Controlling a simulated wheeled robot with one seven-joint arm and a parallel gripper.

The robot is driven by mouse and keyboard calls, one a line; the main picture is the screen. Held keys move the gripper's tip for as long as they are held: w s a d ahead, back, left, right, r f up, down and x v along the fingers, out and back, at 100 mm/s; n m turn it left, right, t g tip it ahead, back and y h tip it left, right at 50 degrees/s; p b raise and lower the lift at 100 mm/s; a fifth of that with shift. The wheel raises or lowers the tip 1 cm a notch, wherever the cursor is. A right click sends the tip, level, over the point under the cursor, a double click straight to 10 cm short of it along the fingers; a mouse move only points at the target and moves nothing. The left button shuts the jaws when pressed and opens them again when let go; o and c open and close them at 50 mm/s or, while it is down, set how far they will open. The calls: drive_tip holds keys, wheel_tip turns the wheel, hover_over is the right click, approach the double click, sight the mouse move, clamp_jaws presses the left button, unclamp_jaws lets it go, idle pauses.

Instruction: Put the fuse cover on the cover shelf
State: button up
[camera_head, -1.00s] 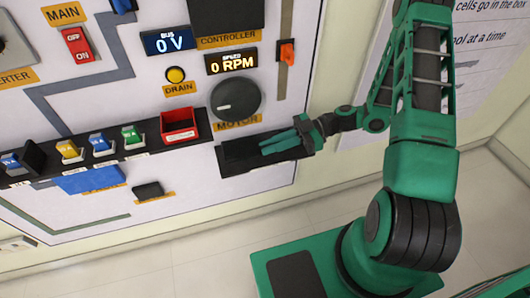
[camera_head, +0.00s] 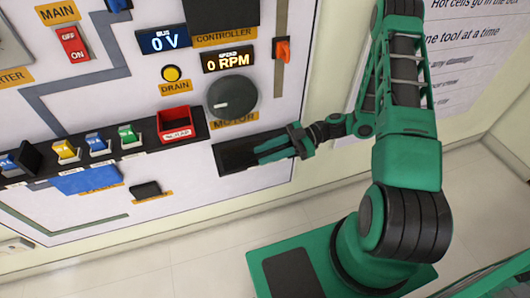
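My gripper (camera_head: 268,153) is at the lower right of the panel, its green fingers over a dark, shallow shelf (camera_head: 230,158) below the motor dial. This may be the cover shelf; no label on it can be read. The fingers lie close together, and I cannot tell whether they touch the shelf or hold anything. I cannot pick out the fuse cover for certain. A flat blue plate (camera_head: 85,180) and a small black block (camera_head: 146,189) sit low on the panel, each with an orange label too small to read.
A black ledge (camera_head: 60,165) carries yellow, blue and green coloured pieces and a red box (camera_head: 174,125). Above are the motor dial (camera_head: 231,96), a yellow drain button (camera_head: 171,73) and an orange lever (camera_head: 282,50). The floor (camera_head: 190,265) in front is clear.

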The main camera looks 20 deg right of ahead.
drive_tip(key=shift+r, duration=0.1)
drive_tip(key=d, duration=0.4)
drive_tip(key=d+r, duration=0.1)
drive_tip(key=d, duration=0.2)
drive_tip(key=d+r, duration=0.1)
drive_tip(key=d, duration=0.3)
drive_tip(key=shift+d+r, duration=0.2)
drive_tip(key=shift+d, duration=0.15)
drive_tip(key=shift+s+d+r+m+g+h, duration=0.2)
drive_tip(key=shift+r+m+g+h, duration=0.4)
drive_tip(key=shift+h, duration=0.4)
drive_tip(key=s+d+r+m+h, duration=0.3)
drive_tip(key=s+r+m+h, duration=0.1)
drive_tip(key=s+r+m, duration=0.2)
drive_tip(key=s+d+r+m+h, duration=0.3)
drive_tip(key=s+r+m+h, duration=0.2)
drive_tip(key=s+r+m, duration=0.2)
drive_tip(key=s+d+r+m+t+h, duration=0.1)
drive_tip(key=s+d+r+m+h, duration=0.3)
drive_tip(key=s+r+m, duration=0.3)
drive_tip(key=s+m, duration=0.2)
drive_tip(key=m, duration=0.1)
drive_tip(key=shift+s+r+h, duration=0.25)
drive_tip(key=shift+s+h, duration=0.05)
drive_tip(key=shift+s, duration=0.05)
drive_tip(key=shift+w, duration=0.1)
